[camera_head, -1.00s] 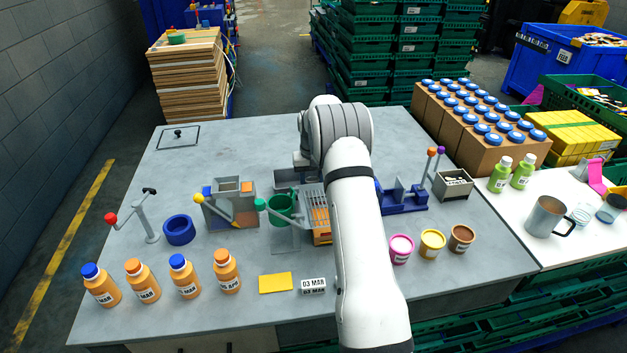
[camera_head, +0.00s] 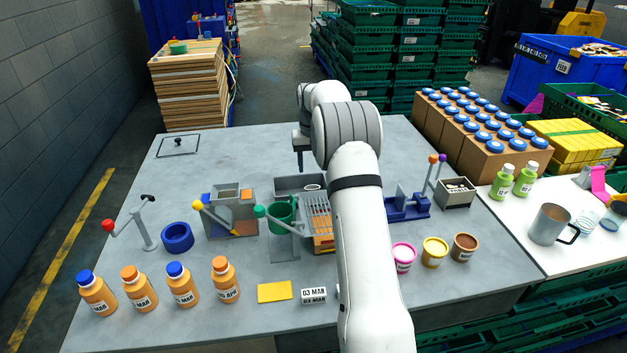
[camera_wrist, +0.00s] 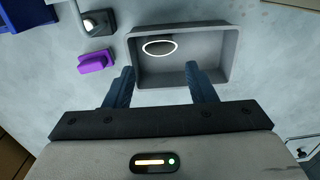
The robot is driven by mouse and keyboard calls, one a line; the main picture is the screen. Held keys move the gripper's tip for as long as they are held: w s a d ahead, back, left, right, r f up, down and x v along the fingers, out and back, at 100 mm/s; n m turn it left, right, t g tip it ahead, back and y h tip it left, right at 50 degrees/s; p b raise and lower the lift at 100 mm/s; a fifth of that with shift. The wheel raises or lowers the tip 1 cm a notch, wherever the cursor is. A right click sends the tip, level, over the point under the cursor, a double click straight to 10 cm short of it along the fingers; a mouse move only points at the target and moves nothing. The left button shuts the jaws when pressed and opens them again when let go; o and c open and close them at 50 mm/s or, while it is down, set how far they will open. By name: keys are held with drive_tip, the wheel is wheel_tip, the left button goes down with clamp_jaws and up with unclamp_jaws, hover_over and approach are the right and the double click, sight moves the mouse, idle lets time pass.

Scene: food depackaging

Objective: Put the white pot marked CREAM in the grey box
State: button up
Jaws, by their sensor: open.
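The grey box (camera_head: 288,183) stands on the table behind the slotted rack, partly hidden by my arm. In the wrist view the grey box (camera_wrist: 207,44) is open-topped, ahead of and between my fingers. A round thing with a white rim and grey middle (camera_wrist: 160,47) is inside it, towards its far left; its white edge also shows in the head view (camera_head: 313,187). It may be the white pot, but no CREAM marking is readable. My gripper (camera_wrist: 160,67) is open, with nothing between its fingers. In the head view one dark finger shows above the box.
A green cup (camera_head: 281,216) and the slotted rack (camera_head: 318,222) stand in front of the box. A blue fixture (camera_head: 407,206) is to the right. Pink (camera_head: 403,256), yellow (camera_head: 434,250) and brown pots stand front right. The table behind the box is clear.

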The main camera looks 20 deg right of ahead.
drive_tip(key=s+a+r+n+t, duration=0.1)
drive_tip(key=s+a+r, duration=0.4)
drive_tip(key=s+r, duration=0.3)
drive_tip(key=s+a+r+t, duration=0.1)
drive_tip(key=s+a+r, duration=0.5)
drive_tip(key=s, duration=0.4)
drive_tip(key=s+a+f, duration=0.2)
drive_tip(key=s, duration=1)
drive_tip(key=s+a+f+n+t, duration=0.1)
drive_tip(key=s+a+f, duration=0.1)
drive_tip(key=s, duration=1)
drive_tip(key=shift+f, duration=0.15)
drive_tip(key=shift+a, duration=0.1)
